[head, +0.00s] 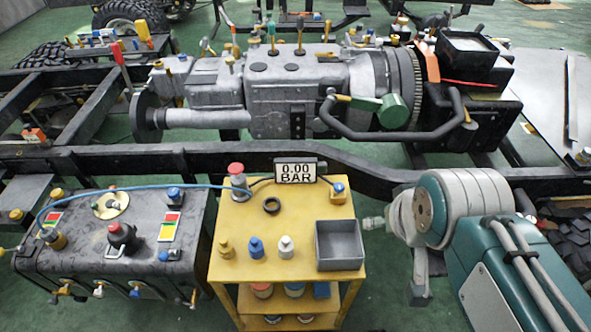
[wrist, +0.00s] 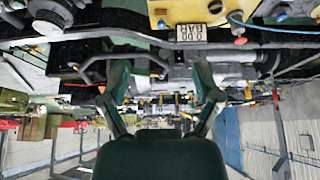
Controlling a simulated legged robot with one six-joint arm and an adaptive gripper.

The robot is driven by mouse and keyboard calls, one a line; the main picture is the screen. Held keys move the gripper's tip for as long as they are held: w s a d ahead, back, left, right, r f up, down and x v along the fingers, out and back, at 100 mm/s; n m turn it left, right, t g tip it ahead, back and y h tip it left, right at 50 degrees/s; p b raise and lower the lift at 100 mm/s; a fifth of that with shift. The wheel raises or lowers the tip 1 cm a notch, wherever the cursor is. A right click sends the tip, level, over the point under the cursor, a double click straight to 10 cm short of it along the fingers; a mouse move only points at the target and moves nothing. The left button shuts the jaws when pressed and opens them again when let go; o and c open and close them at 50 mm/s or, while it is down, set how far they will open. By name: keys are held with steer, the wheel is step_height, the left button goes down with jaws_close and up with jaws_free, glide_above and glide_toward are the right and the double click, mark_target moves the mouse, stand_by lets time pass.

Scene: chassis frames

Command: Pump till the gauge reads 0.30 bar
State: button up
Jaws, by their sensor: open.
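The gauge (head: 296,172) is a small display at the back of the yellow cart and reads 0.00 BAR. It shows upside down in the wrist view (wrist: 192,33). What looks like the pump (head: 238,184) stands left of the gauge, a grey body with a red knob on top (head: 236,168). The red knob also shows in the wrist view (wrist: 240,41). A blue hose (head: 150,187) runs from it to the dark tank at the left. My gripper (wrist: 162,82) is open and empty, its two fingers wide apart, away from the pump.
The dark tank (head: 60,268) has valves and a red-topped black knob (head: 122,232). The chassis rail (head: 220,155) runs behind the cart.

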jaws_close()
stand_by(1.2)
